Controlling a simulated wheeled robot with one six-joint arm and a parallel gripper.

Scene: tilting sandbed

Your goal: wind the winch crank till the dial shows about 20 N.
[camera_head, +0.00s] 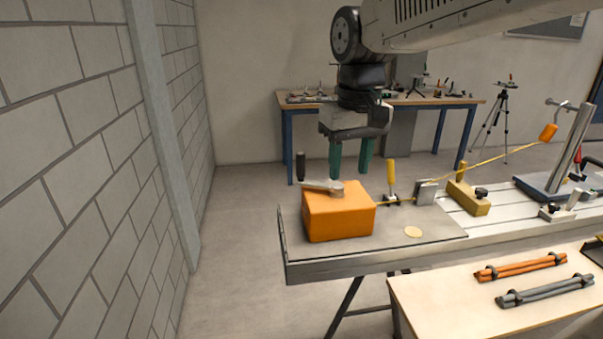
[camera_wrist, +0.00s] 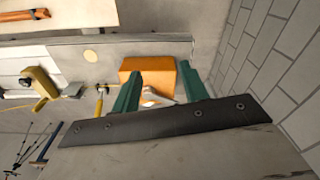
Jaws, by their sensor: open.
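The orange winch box (camera_head: 338,216) sits at the left end of the metal bed. Its crank has a pale arm (camera_head: 320,185) on top, pointing left, with an upright black handle (camera_head: 300,166) at its end. My gripper (camera_head: 350,178) is open, with green fingers pointing down, above and apparently behind the winch, apart from the handle. In the wrist view, the winch box (camera_wrist: 150,68) and part of the crank (camera_wrist: 152,97) show between the open fingers (camera_wrist: 160,70); I cannot make out the handle there. A yellow cord (camera_head: 480,162) runs right from the winch. I cannot make out a readable dial.
A yellow-handled clamp (camera_head: 391,175), a grey block (camera_head: 425,193) and a yellow block (camera_head: 468,197) stand along the bed (camera_head: 375,259). A post (camera_head: 572,140) rises at right. A wooden table (camera_head: 450,305) with bundled rods is in front. A block wall (camera_head: 75,150) stands left.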

